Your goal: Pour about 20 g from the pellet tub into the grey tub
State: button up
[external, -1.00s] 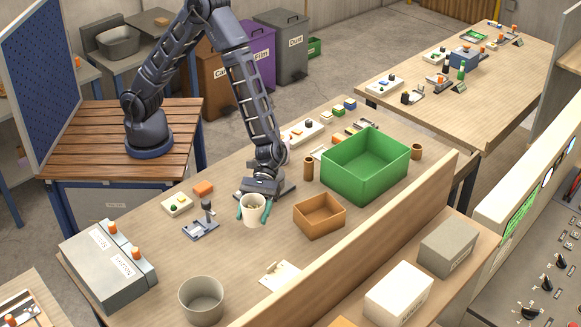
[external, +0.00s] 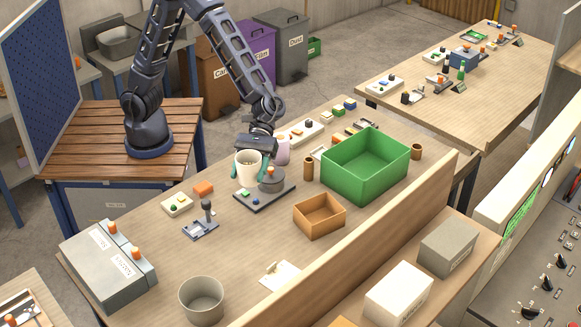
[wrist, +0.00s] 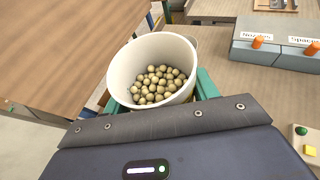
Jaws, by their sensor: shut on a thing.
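The pellet tub is a white cup (external: 247,168) held in my gripper (external: 250,168), whose green fingers are shut on its sides. In the external view it is raised, beside and left of a dark device. In the wrist view the tub (wrist: 117,75) is tilted a little and holds many round tan pellets (wrist: 155,85). The grey tub (external: 201,298) is open-topped and stands at the near left of the bench, well away from my gripper. Its bottom is not clearly visible.
A dark plate device (external: 262,196) with a grey round part (external: 271,181) stands below my gripper. A pink-white container (external: 282,150) is close behind.

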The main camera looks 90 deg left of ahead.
jog(key=s+d, duration=0.3)
jog(key=d, duration=0.1)
jog(key=s+d, duration=0.4)
jog(key=d, duration=0.1)
jog(key=s+d, duration=0.3)
jog(key=d, duration=0.1)
jog(key=shift+s+d, duration=0.15)
jog(key=shift+d, duration=0.25)
jog(key=s+d, duration=1)
jog(key=s, duration=0.5)
jog(key=f, duration=2)
jog(key=shift+s+d+f, duration=0.25)
jog(key=shift+w, duration=0.15)
jog(key=shift+w+d+f+n+g, duration=0.1)
jog(key=shift+w+f+n+g, duration=0.35)
jog(key=shift+n, duration=0.25)
jog(key=shift+w+d+r+n+g+h, duration=0.1)
jog(key=shift+w+r+n+g+h, duration=0.15)
jog(key=shift+w+r+n+g, duration=0.85)
jog(key=shift+w+d+r+n+g+h, duration=0.1)
jog(key=shift+w+r+n+g+h, duration=0.3)
jog(key=shift+r+n, duration=1.3)
jog(key=shift+w+d+r+n+g+h, duration=0.15)
jog(key=shift+w+r+n+g, duration=0.55)
jog(key=shift+r+n, duration=0.65)
